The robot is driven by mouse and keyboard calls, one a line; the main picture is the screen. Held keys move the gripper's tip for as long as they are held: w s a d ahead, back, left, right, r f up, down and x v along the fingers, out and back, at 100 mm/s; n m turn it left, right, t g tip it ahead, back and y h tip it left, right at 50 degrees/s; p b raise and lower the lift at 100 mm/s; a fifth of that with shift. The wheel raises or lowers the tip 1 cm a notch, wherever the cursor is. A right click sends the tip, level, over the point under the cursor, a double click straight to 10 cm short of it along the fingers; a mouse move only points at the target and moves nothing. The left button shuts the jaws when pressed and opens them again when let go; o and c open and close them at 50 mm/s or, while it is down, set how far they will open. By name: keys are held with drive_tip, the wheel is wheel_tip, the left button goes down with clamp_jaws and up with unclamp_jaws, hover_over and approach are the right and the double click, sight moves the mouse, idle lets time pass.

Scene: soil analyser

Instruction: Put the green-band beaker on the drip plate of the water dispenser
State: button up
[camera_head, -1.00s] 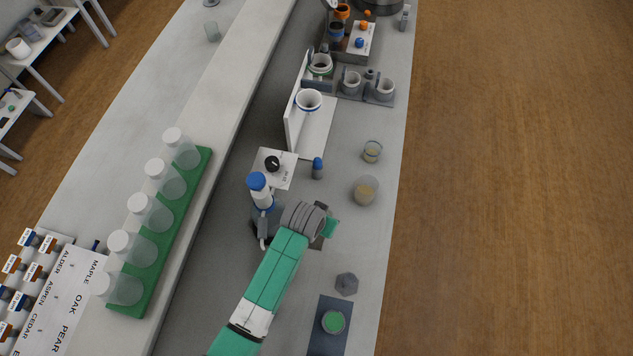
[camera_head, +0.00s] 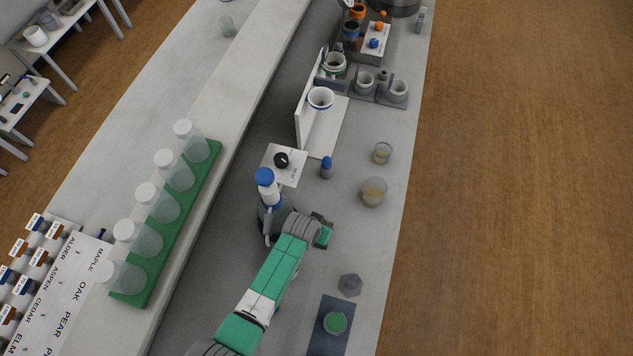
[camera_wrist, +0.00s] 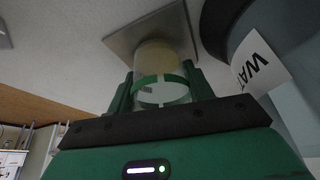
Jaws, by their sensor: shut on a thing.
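The green-band beaker (camera_wrist: 160,90) is clear glass with a green band and tan contents. In the wrist view it stands between both green fingers of my gripper (camera_wrist: 158,92), which is shut on it. Its far end is at the square grey drip plate (camera_wrist: 122,42); I cannot tell whether it touches or hovers just off it. The water dispenser (camera_head: 266,200), with a blue top, is left of my gripper (camera_head: 322,234) in the head view. Its labelled body (camera_wrist: 285,35) is close on the right in the wrist view. My gripper hides the beaker in the head view.
Two other beakers (camera_head: 373,192) (camera_head: 382,153) and a blue-capped bottle (camera_head: 326,168) stand farther along the bench. A hexagonal grey piece (camera_head: 349,285) and a dark mat (camera_head: 326,348) with a green-filled dish (camera_head: 335,323) are nearer. A green rack (camera_head: 190,210) of jars is left.

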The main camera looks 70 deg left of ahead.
drive_tip(key=shift+f, duration=0.25)
drive_tip(key=o, duration=1)
drive_tip(key=shift+r, duration=0.15)
drive_tip(key=shift+r, duration=0.4)
drive_tip(key=p+v, duration=0.1)
drive_tip(key=v, duration=1)
drive_tip(key=shift+r+p, duration=0.2)
drive_tip(key=shift+p, duration=0.15)
drive_tip(key=shift+s, duration=0.1)
